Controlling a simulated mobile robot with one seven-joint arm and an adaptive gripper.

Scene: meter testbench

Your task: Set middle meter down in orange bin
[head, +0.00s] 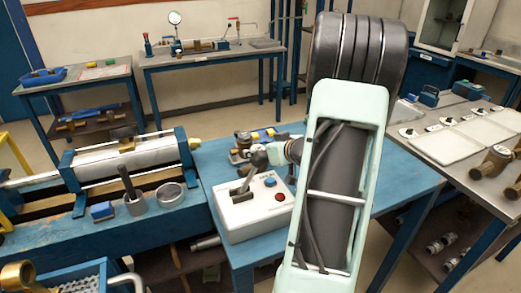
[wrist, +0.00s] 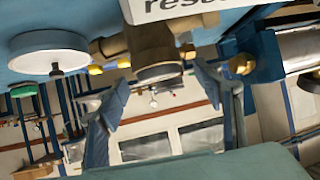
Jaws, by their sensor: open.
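In the wrist view a brass meter-like body (wrist: 152,48) with a grey round end lies just beyond and between the two blue fingers of my gripper (wrist: 163,88). The fingers stand apart, one on each side, and I cannot tell whether either touches it. A brass meter with a dark top (head: 243,140) stands on the blue table (head: 225,172), left of my arm. I cannot tell which one is the middle meter. I see no orange bin in either view.
A white control box (head: 250,208) with a lever and buttons stands on the blue table. A blue test bench (head: 170,220) with a metal cylinder is at left. Brass bodies (head: 493,160) and white trays (head: 440,147) lie on the right bench. Floor shows between the tables.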

